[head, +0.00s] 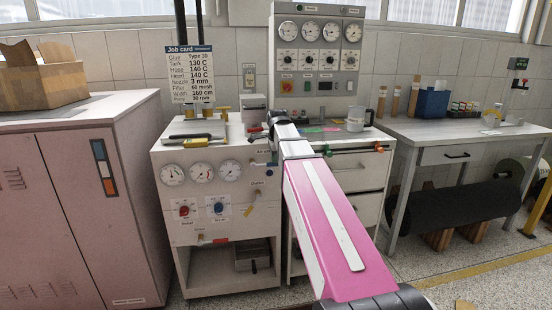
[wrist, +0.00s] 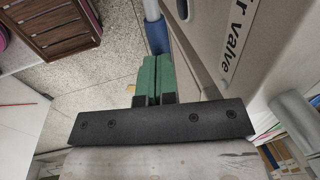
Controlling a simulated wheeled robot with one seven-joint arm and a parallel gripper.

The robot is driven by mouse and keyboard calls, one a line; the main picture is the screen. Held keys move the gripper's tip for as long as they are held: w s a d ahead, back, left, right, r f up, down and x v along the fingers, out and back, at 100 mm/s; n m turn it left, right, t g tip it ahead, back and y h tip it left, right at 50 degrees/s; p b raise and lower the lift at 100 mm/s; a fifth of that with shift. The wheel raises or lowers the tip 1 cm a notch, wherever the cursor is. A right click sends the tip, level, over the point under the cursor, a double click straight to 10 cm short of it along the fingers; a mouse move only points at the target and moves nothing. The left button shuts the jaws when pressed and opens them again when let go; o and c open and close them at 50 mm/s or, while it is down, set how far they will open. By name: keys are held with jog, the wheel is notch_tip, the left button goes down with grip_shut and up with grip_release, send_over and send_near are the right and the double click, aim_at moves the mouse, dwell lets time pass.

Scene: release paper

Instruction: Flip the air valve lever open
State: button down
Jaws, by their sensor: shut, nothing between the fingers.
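My gripper (wrist: 153,62) shows in the wrist view with its two green fingers pressed together and nothing between them. A blue lever grip (wrist: 157,36) on a pale metal stem lies just beyond the fingertips; I cannot tell whether they touch. The air valve label (wrist: 236,38) is on the panel to the right of the lever. In the head view the small air valve label (head: 263,151) is on the front of the white machine (head: 205,245), left of my pink arm. My gripper is not clearly visible there.
The machine front carries several gauges (head: 201,170), a red knob (head: 184,209) and a blue knob (head: 218,208). A pink cabinet (head: 75,215) stands left. A workbench (head: 455,130) with a dark roll (head: 460,215) under it stands right. Some floor shows between.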

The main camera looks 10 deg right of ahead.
jog(key=shift+f, duration=0.1)
jog(key=shift+d+f+y, duration=0.2)
jog(key=shift+f+y, duration=0.45)
jog(key=shift+y, duration=0.1)
jog(key=shift+d+f+y, duration=0.2)
jog(key=shift+f+y, duration=0.4)
jog(key=shift+y, duration=0.15)
jog(key=shift+f+m+y, duration=0.3)
jog(key=shift+f+y, duration=0.5)
jog(key=shift+y, duration=0.1)
jog(key=shift+a+f+m+t+y, duration=0.2)
jog(key=shift+a+f+y, duration=0.95)
jog(key=shift+f+y, duration=0.45)
jog(key=shift+a+f+m+t+y, duration=0.1)
jog(key=shift+a+f+m+y, duration=0.1)
jog(key=shift+a+f+y, duration=1.4)
jog(key=shift+a+f+m+t+y, duration=0.15)
jog(key=shift+a+f+y, duration=0.8)
jog(key=shift+y, duration=1.15)
jog(key=shift+d+f, duration=0.1)
jog(key=shift+f, duration=0.2)
jog(key=shift+s+d, duration=0.1)
